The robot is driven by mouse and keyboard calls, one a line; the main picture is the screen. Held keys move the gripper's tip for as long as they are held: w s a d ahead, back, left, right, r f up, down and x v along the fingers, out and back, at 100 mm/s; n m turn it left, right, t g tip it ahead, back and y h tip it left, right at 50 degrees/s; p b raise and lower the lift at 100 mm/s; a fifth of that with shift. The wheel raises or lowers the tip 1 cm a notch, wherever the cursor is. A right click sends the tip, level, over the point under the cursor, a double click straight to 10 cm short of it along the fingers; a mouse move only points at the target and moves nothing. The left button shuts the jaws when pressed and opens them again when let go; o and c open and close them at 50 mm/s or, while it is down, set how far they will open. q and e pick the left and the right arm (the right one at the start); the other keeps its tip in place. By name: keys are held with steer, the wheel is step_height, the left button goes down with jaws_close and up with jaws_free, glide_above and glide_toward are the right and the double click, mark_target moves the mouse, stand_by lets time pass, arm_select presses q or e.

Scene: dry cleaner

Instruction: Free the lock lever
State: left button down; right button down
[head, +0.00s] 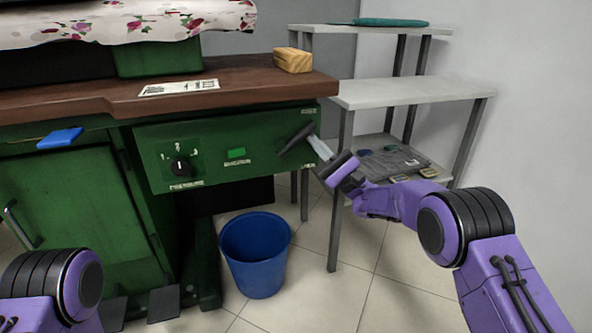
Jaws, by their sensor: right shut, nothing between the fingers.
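The lock lever (295,139) is a dark handle set at a slant on the right end of the green press panel (215,172). My right gripper (313,141) is at the lever's right side, its grey fingers shut and empty. The fingertips look very close to the lever's upper end; I cannot tell whether they touch it. Of my left arm, only a purple and black joint shows at the bottom left; its gripper is out of view.
The panel also has a black pressure knob (181,167) and a green button (235,153). A wooden block (293,60) and paper slip (179,88) lie on the brown top. A blue bucket (255,258) stands below. Grey shelves (412,93) stand right, behind my right arm.

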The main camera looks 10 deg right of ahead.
arm_select(q)
steer(key=shift+w+a+r+n+t+p, duration=0.1)
steer(key=shift+w+r+n+t+p, duration=0.3)
steer(key=shift+w+r+n+t, duration=0.25)
arm_select(e)
steer(key=shift+r+n+g, duration=0.3)
steer(key=shift+n+g, duration=0.4)
arm_select(q)
steer(key=shift+w+f, duration=0.1)
steer(key=shift+f, duration=0.05)
arm_select(e)
steer(key=shift+f, duration=0.1)
